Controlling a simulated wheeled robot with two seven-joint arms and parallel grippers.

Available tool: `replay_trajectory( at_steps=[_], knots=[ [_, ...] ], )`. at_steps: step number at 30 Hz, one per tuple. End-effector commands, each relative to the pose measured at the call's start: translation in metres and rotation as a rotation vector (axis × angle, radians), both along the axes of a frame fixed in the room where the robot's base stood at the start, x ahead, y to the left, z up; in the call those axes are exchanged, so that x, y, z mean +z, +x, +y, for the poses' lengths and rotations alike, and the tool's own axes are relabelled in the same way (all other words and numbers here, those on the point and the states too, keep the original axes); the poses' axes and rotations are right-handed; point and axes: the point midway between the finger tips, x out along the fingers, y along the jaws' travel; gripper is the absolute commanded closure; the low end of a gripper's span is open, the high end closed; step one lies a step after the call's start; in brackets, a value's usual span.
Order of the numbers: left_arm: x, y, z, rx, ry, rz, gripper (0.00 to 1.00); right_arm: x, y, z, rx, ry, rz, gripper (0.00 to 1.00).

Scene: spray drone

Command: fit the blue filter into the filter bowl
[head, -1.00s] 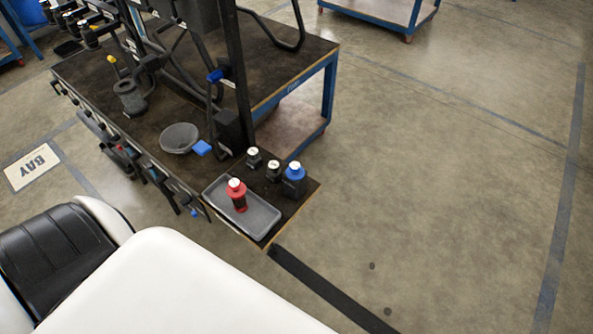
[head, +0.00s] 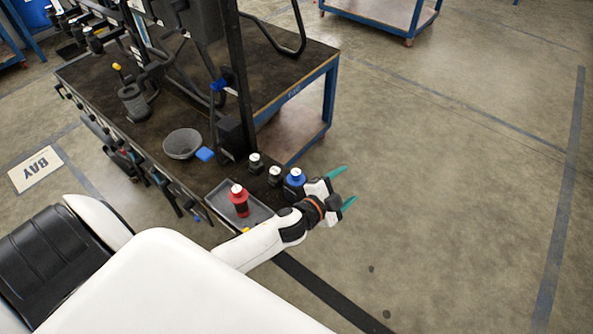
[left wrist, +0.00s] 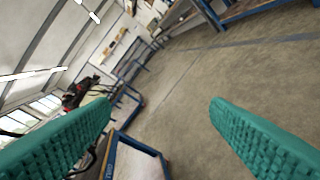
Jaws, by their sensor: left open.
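The blue filter (head: 294,179), a dark body with a blue collar and pale top, stands upright near the bench's front right corner. A round grey bowl (head: 181,144) sits on the bench further left. A dark cup-shaped part (head: 134,102) stands behind it; I cannot tell which of the two is the filter bowl. My left gripper (head: 348,185) is open and empty, with its teal fingers pointing right, out past the bench edge. Its wrist is just right of the blue filter and partly covers it. In the left wrist view only floor and distant benches show between the fingers (left wrist: 160,108).
A red filter (head: 239,198) stands in a grey tray (head: 222,207) beside the blue one. Two small dark bottles with white tops (head: 256,162) stand just behind. Dark posts rise from the bench. The floor to the right is clear.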

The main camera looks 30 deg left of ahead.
Motion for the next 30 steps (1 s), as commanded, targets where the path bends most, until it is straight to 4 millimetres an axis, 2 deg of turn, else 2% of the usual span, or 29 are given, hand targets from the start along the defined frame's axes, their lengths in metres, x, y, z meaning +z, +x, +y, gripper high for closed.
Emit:
replay_trajectory(
  at_steps=[1,3,4,6,8,9,11,12,15,18,21,25,30],
  knots=[
    [0.032,0.016,-0.016,-0.130,0.081,-0.124,0.29,0.001,0.000,0.000,0.000,0.000,0.000,0.32],
    [0.066,0.025,-0.047,-0.362,0.226,-0.287,0.29,0.003,0.000,0.000,0.000,0.000,0.000,0.32],
    [0.076,0.025,-0.059,-0.468,0.293,-0.342,0.29,0.003,0.000,0.000,0.001,0.001,0.000,0.32],
    [0.085,0.019,-0.081,-0.716,0.466,-0.431,0.29,0.004,0.000,0.001,0.001,0.001,0.000,0.32],
    [0.081,0.011,-0.088,-0.929,0.628,-0.460,0.29,0.005,0.000,0.001,0.001,0.001,0.000,0.32],
    [0.073,0.006,-0.085,-1.066,0.740,-0.449,0.29,0.006,0.000,0.001,0.001,0.001,0.000,0.32],
    [0.059,0.001,-0.067,-1.258,0.915,-0.390,0.29,0.007,0.000,0.001,0.002,0.001,0.000,0.32],
    [0.049,-0.001,-0.047,-1.374,1.031,-0.321,0.29,0.007,0.000,0.001,0.002,0.002,0.000,0.32],
    [0.035,-0.002,0.016,-1.583,1.274,-0.084,0.29,0.008,0.000,0.002,0.001,0.003,0.001,0.32],
    [0.037,-0.001,0.069,-1.677,1.417,0.135,0.29,0.009,0.000,0.003,0.001,0.004,0.001,0.32],
    [0.044,-0.002,0.108,-1.717,1.501,0.307,0.29,0.009,0.000,0.004,0.001,0.005,0.000,0.32],
    [0.052,-0.003,0.136,-1.734,1.550,0.437,0.29,0.009,0.000,0.005,0.001,0.006,0.000,0.32],
    [0.055,-0.004,0.144,-1.738,1.564,0.480,0.29,0.009,0.000,0.005,0.002,0.006,0.000,0.32]
  ],
)
